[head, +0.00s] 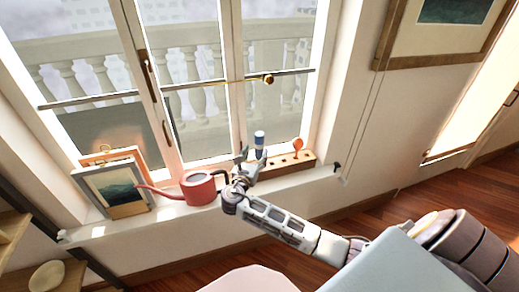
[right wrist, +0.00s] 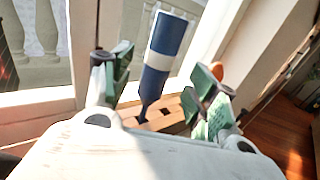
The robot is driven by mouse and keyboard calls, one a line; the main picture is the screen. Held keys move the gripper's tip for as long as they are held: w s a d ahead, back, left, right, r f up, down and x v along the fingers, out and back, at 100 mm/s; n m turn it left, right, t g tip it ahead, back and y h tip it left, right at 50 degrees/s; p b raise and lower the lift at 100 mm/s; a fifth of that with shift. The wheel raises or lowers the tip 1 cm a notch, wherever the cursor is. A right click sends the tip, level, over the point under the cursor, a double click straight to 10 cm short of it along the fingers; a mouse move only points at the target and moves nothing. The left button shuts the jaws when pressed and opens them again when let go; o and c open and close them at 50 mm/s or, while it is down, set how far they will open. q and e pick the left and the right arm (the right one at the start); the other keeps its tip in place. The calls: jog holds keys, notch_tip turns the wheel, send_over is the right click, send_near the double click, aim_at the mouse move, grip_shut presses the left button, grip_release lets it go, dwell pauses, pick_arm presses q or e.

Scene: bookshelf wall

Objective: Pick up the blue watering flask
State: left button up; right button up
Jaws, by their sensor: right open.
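The blue watering flask (head: 259,140) has a white band and stands, neck down, in a wooden block with holes (head: 290,162) on the windowsill. In the right wrist view the flask (right wrist: 163,60) rises between the fingers, with its narrow neck in a hole of the block (right wrist: 180,124). My right gripper (head: 250,158) is open, with its fingers on either side of the flask; in the right wrist view the gripper (right wrist: 162,88) shows a gap on both sides of it. I cannot tell how deep the flask lies between the pads. My left gripper is not in view.
A red watering can (head: 198,188) stands on the sill (head: 170,215) left of my gripper, close to it. Picture frames (head: 117,188) lean farther left. An orange-red item (head: 298,146) stands in the block right of the flask. The window is behind.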

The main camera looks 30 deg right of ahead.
aim_at(258, 148)
jog(key=shift+w+d, duration=0.4)
jog(key=shift+d, duration=0.05)
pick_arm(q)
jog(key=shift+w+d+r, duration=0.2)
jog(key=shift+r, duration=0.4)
pick_arm(e)
jog(key=shift+w+d, duration=0.1)
jog(key=shift+w+d+r+b, duration=0.1)
jog(key=shift+w+d+b, duration=0.2)
jog(key=shift+w+d, duration=0.15)
jog(key=shift+b+x, duration=0.3)
jog(key=shift+x, duration=0.85)
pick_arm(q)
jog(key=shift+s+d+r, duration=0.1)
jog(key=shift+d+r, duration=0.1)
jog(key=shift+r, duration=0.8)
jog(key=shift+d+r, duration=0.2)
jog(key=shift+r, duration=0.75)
pick_arm(e)
jog(key=shift+w+d, duration=0.4)
jog(key=shift+d, duration=0.1)
jog(key=shift+r, duration=0.1)
jog(key=c, duration=1.1)
